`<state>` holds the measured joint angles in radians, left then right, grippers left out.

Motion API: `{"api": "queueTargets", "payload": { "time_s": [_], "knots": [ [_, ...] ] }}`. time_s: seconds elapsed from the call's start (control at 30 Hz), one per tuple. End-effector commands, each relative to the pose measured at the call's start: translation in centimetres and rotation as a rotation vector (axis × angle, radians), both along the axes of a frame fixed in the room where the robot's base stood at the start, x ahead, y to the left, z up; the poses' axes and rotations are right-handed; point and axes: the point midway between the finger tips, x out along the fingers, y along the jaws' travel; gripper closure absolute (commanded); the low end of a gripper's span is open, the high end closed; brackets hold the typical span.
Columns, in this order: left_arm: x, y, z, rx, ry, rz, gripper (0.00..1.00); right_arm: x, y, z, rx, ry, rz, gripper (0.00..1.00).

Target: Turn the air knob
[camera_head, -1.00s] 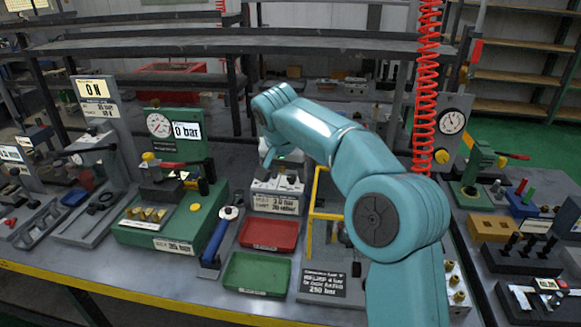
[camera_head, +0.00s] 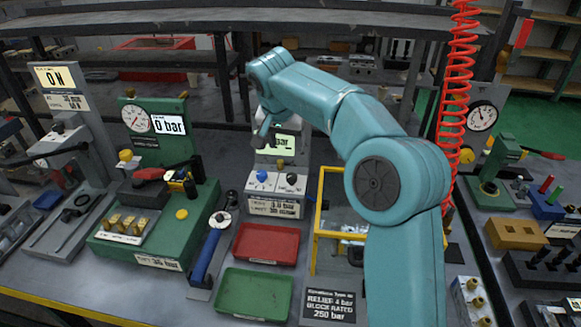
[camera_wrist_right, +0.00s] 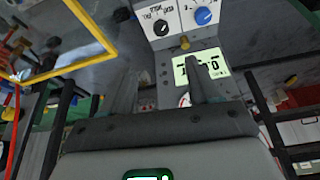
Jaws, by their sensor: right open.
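A grey control box (camera_head: 275,190) stands at the back middle of the bench, with a blue knob (camera_head: 262,176) and a black knob (camera_head: 291,179) on its face and a lit green display behind them. The right wrist view also shows the blue knob (camera_wrist_right: 203,16), the black knob (camera_wrist_right: 161,28) and the display (camera_wrist_right: 200,68). I cannot read which knob is marked air. My right gripper (camera_head: 263,132) is above the knobs, near the display, apart from both. In the right wrist view its two fingers (camera_wrist_right: 158,78) are spread and empty. My left gripper is not in view.
A yellow frame (camera_head: 318,215) stands right of the box. A red tray (camera_head: 266,244) and a green tray (camera_head: 254,295) lie in front. A green gauge rig (camera_head: 165,232) and a blue-handled wrench (camera_head: 208,256) are to the left. A red coiled hose (camera_head: 457,90) hangs at right.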

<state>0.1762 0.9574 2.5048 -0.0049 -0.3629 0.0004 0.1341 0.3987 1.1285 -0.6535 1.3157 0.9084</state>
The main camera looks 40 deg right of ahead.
Motion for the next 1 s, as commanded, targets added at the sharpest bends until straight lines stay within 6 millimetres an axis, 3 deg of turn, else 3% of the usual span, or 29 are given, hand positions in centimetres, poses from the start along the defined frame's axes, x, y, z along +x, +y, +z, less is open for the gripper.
{"api": "queueTargets", "payload": {
  "time_s": [0.23, 0.73, 1.0],
  "knots": [
    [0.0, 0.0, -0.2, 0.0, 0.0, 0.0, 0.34, -0.1, -0.2, -2.2, 0.0, 0.005, 0.002, 0.39],
    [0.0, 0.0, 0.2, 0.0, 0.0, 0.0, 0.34, 2.2, -3.7, -12.5, 0.002, 0.004, 0.001, 0.39],
    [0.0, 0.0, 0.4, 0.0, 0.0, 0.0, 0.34, 3.0, -4.6, -15.0, 0.001, 0.0, 0.001, 0.39]
  ]
}}
